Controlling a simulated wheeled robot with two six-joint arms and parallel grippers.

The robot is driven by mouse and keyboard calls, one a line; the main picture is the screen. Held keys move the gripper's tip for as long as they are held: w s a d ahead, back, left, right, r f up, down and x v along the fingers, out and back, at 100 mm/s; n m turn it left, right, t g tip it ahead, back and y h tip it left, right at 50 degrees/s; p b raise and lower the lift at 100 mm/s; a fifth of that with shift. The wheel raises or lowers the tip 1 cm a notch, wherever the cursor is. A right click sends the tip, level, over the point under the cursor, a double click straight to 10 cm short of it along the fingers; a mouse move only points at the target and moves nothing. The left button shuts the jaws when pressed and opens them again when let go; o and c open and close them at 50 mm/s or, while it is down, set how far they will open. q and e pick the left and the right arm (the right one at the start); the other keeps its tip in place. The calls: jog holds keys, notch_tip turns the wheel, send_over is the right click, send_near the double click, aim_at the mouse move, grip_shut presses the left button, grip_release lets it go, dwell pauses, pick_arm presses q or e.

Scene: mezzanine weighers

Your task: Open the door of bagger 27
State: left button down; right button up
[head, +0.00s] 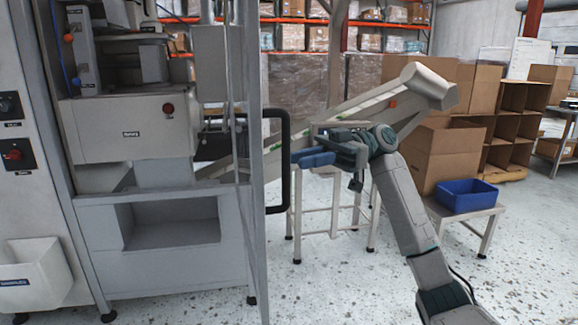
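The bagger is the grey machine at the left of the head view, with a cream housing (130,128) behind a metal frame. Its door (256,215) shows as a narrow grey framed panel seen nearly edge-on. The door's black loop handle (285,185) sticks out to the right. My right gripper (297,158) comes in from the right, its blue fingers pointing left at the handle's outer upright. The fingertips look very close to the handle; I cannot tell whether they touch it or how far apart they are. No number for the bagger is readable. My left gripper is out of view.
An inclined conveyor (418,86) rises behind my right arm, with a metal stand (333,207) below. A blue bin (466,195) sits on a low table at the right, near stacked cardboard boxes (445,150). A white bin (35,275) hangs at the left. The front right floor is clear.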

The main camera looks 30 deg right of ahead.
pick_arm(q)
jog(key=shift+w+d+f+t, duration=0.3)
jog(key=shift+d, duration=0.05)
pick_arm(e)
jog(key=d, duration=0.6)
jog(key=shift+w, duration=0.2)
